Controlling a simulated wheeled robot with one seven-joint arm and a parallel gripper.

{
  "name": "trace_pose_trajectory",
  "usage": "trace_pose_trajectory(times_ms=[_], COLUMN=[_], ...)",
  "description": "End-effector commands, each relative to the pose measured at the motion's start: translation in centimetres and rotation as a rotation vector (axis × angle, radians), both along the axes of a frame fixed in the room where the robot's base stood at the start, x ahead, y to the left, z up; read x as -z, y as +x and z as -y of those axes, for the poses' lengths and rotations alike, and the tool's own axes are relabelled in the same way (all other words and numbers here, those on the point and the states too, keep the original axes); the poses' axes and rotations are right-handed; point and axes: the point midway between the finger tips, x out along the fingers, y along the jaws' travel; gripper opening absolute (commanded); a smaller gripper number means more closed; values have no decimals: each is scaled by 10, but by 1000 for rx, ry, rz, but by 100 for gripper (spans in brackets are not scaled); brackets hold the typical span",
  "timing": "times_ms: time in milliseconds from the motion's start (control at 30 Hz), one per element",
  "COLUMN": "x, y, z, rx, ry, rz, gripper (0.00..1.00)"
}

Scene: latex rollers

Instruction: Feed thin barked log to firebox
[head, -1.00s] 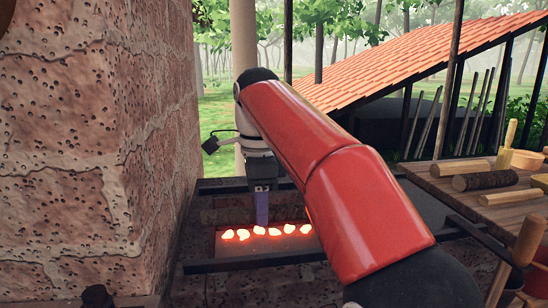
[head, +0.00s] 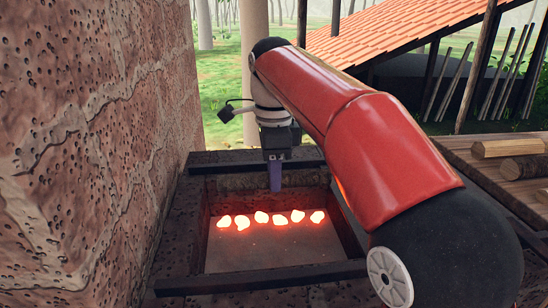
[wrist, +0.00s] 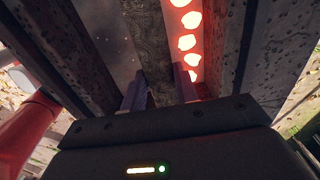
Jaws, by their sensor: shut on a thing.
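The firebox (head: 345,205) is a dark stone pit with an open top. A row of glowing embers (head: 262,217) lies across its floor; they also show in the wrist view (wrist: 187,42). My gripper (head: 276,189) points down over the far part of the pit, beyond the embers in the head view. In the wrist view my gripper (wrist: 160,72) is shut on the thin barked log (wrist: 143,40), a rough grey-brown strip between the fingers, beside the ember row. I cannot make the log out in the head view, and its lower contact is unclear.
A rough stone wall (head: 75,150) stands close on the left. A dark bar (head: 262,279) crosses the near side of the firebox. A wooden table (head: 480,180) at right carries a pale log (head: 508,148) and a barked log (head: 525,168). My red arm spans the right side.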

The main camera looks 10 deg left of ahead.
Motion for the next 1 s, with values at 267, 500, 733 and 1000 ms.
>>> trace_pose_trajectory(times_ms=[267,500,733,1000], x=[33,55,57,56], y=[-1,0,0,0], z=[1,0,0,0], rx=[0,0,0,0], ry=[0,1,1,0], rz=[-1,2,2,1], gripper=[5,5,5,38])
